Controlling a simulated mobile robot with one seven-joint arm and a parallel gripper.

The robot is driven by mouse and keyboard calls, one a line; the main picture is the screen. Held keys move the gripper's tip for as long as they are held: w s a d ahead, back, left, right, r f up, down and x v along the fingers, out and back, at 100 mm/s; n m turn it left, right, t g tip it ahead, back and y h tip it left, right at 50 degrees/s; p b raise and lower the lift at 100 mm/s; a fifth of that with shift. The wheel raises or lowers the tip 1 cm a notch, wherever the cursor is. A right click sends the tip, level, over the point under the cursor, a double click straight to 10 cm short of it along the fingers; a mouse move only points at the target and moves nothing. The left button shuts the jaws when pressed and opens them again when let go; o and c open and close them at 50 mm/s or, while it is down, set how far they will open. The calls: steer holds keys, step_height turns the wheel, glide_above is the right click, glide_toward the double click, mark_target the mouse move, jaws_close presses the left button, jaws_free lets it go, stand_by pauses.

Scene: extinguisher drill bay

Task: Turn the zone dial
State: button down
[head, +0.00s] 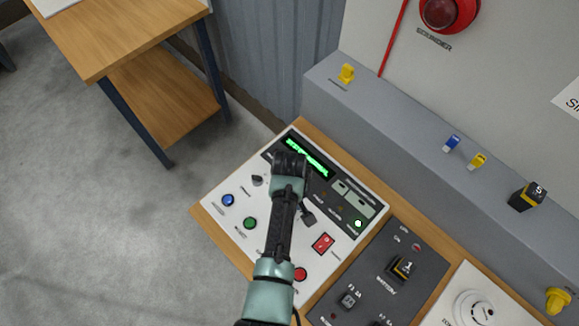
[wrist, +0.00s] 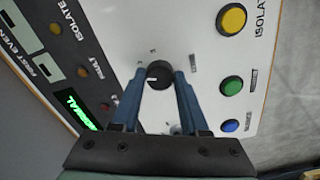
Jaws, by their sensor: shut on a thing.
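The zone dial (wrist: 159,75) is a round black knob with a white pointer line, on the white control panel (wrist: 185,30). In the wrist view the pointer line points left, and small marks surround the knob. My gripper (wrist: 163,78) is shut on the dial, with one blue finger on either side. In the head view my gripper (head: 289,170) is over the panel just below the green display (head: 306,157), and the hand and arm hide the dial there.
Blue (head: 228,200) and green (head: 249,222) buttons sit left of my arm, and a red rocker switch (head: 322,242) right of it. A yellow button (wrist: 232,18) shows in the wrist view. A dark battery panel (head: 385,275) adjoins, and a grey ledge (head: 415,130) runs behind.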

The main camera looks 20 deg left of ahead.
steer(key=shift+n, duration=2.1)
steer(key=shift+c, duration=2.1)
jaws_free()
step_height(320, 180, up, 13)
steer(key=b, duration=0.1)
